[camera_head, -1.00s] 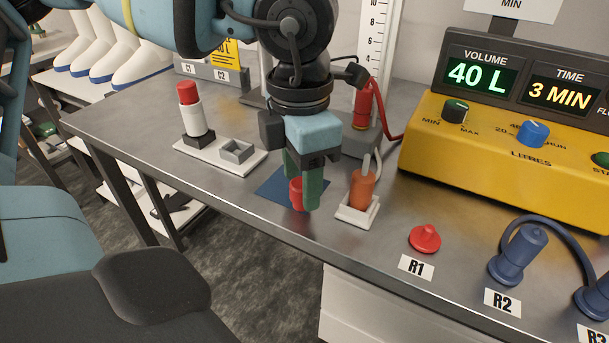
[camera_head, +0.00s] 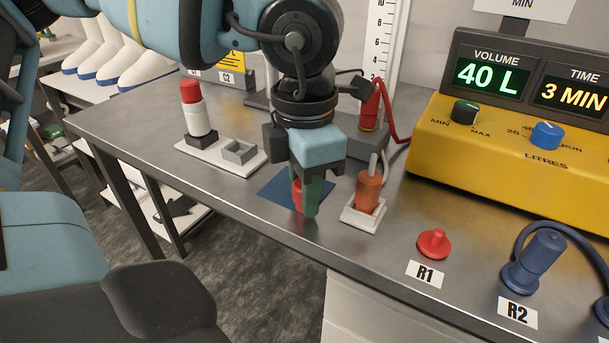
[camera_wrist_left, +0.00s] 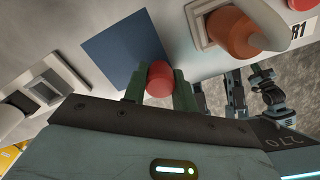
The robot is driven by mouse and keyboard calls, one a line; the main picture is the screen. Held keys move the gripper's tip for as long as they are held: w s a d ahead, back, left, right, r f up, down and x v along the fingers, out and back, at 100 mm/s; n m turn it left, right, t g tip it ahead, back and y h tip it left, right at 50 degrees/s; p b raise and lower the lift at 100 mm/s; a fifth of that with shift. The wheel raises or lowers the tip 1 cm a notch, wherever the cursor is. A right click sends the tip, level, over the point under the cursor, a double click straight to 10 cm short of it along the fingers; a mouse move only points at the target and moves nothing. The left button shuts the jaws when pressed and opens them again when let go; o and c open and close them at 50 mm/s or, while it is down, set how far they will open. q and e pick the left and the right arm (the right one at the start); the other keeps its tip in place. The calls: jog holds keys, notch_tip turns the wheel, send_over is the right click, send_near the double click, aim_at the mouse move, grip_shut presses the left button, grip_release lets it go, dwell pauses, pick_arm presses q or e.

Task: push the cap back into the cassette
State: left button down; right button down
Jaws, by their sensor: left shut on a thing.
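My left gripper (camera_head: 305,205) points down over the blue mat (camera_head: 278,187) near the bench's front edge. It is shut on a red cylindrical piece (camera_head: 297,196), which also shows between the fingers in the left wrist view (camera_wrist_left: 160,78). The fingers hide part of it, and I cannot tell whether it is the cap alone or touches the mat. A white cylinder (camera_head: 197,121) with a red top (camera_head: 190,92) stands upright on a pale holder (camera_head: 222,164) at the left. An empty square grey socket (camera_head: 239,151) is beside it. I cannot tell which piece is the cassette.
An orange cylinder (camera_head: 368,190) stands in a white holder (camera_head: 350,217) close right of my gripper. A red knobbed piece (camera_head: 434,243) and a blue plug (camera_head: 535,262) sit farther right, before the yellow control box (camera_head: 455,150).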

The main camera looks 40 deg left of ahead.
pick_arm(q)
jog(key=shift+r+p, duration=1.4)
jog(key=shift+r, duration=1.15)
